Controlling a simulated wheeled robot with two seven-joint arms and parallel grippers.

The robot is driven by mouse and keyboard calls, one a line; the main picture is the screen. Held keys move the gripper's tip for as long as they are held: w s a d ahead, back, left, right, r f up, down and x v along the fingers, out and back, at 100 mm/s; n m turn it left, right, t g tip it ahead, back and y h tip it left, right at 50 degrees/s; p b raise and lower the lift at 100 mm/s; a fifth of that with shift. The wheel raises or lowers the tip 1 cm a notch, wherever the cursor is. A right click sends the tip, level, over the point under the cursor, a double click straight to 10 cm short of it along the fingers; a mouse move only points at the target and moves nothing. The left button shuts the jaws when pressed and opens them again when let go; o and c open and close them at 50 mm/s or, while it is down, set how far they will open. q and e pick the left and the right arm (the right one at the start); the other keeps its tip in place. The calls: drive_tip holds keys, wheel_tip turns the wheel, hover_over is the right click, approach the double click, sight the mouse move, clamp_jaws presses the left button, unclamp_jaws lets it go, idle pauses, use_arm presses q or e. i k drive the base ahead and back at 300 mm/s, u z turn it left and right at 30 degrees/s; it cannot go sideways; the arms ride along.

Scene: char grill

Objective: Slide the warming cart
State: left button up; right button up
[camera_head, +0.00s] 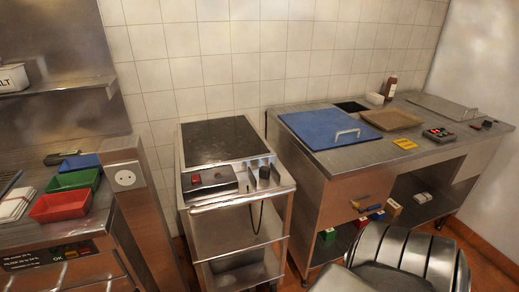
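The warming cart (240,211) appears to be the narrow steel unit in the middle, upright against the tiled wall. It has a dark flat top (218,139), a small control box with a red switch (208,181) and a black knob (264,172) on its front edge. Open shelves show below, and a thin dark cord hangs at its front. Neither of my grippers is in view, and nothing is seen touching the cart.
A steel counter (345,171) with a blue lid (318,130) stands close on the right. A steel post with a socket (125,178) and a counter with red (60,206) and green (74,181) bins stand left. Ribbed metal (410,255) fills the lower right.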

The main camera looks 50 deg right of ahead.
sight(228, 154)
drive_tip(key=k, duration=0.65)
drive_tip(key=z, duration=1.4)
drive_tip(key=i, duration=0.5)
drive_tip(key=z, duration=0.1)
